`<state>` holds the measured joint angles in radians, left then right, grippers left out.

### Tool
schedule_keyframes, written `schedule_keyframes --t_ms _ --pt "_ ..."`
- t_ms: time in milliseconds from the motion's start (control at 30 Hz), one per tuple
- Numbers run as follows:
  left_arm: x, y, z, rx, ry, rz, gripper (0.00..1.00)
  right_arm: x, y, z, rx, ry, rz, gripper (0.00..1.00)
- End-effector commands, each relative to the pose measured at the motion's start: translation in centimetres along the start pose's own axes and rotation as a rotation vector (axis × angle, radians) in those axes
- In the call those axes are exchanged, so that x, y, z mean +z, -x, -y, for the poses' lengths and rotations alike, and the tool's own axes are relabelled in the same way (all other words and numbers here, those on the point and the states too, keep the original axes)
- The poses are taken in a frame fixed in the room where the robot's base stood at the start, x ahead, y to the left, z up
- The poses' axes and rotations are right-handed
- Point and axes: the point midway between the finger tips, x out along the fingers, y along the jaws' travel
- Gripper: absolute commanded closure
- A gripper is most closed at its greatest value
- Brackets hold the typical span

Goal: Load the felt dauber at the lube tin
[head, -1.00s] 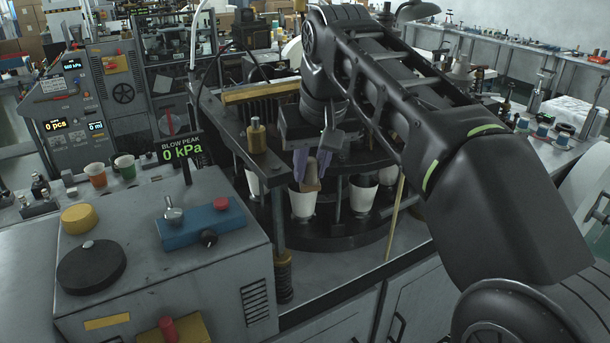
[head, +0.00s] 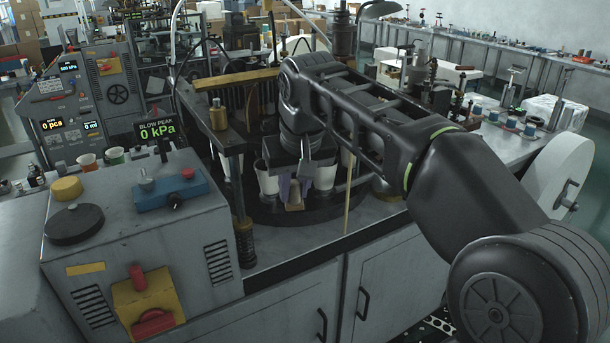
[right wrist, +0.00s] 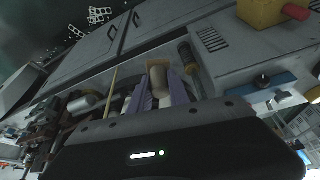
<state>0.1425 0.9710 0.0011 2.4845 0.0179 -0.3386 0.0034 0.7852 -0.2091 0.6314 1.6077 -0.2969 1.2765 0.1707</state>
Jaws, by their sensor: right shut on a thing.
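My right gripper (head: 292,190) has purple fingers shut on a tan cylindrical piece, which I take to be the felt dauber (head: 294,204). The gripper is in front of the round cup machine, among the white cups (head: 267,181). In the right wrist view the tan dauber (right wrist: 157,80) sits between the two purple fingers (right wrist: 160,92). I cannot surely identify the lube tin; a short round metal object (head: 386,189) stands on the bench to the right of the gripper, and may be it. My left gripper is not in view.
A grey control box (head: 130,235) with knobs stands at the left. A thin yellow rod (head: 348,195) rises just right of the gripper. The brass-topped post (head: 218,115) and the machine's frame are close on the left. Bare bench top (head: 290,247) lies in front.

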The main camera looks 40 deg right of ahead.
Motion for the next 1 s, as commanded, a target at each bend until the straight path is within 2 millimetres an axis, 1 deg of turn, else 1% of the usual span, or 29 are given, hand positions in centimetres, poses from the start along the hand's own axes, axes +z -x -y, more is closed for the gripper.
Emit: schedule_keyframes --t_ms 33,267,367,467,500,567,600,700,833,900,1000 --pt "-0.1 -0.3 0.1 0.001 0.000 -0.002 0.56 0.0 -1.5 0.6 -0.004 0.011 0.007 1.00" --pt "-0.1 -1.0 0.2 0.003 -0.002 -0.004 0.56 -0.3 -7.0 3.1 -0.009 0.053 0.010 1.00" --pt "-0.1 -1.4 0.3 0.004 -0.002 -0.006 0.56 -0.3 -9.9 4.9 -0.016 0.082 0.009 1.00" --pt "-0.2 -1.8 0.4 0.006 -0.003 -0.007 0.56 0.1 -13.4 7.5 -0.031 0.125 0.007 1.00" --pt "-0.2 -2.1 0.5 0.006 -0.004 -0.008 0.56 0.4 -15.0 8.9 -0.040 0.147 0.006 1.00" --pt "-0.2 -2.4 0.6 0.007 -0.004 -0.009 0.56 1.1 -17.3 11.2 -0.057 0.183 0.002 1.00" --pt "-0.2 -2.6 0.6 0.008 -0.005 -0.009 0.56 1.6 -18.8 12.7 -0.070 0.208 -0.002 1.00" --pt "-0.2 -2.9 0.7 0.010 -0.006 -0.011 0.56 2.7 -21.4 16.0 -0.099 0.259 -0.010 1.00" --pt "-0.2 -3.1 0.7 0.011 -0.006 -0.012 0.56 4.0 -23.3 18.7 -0.128 0.300 -0.017 1.00" --pt "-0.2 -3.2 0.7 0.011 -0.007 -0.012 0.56 4.3 -23.8 19.5 -0.136 0.312 -0.020 1.00" --pt "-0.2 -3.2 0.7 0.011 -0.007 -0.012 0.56 4.5 -24.1 19.9 -0.142 0.319 -0.021 1.00"
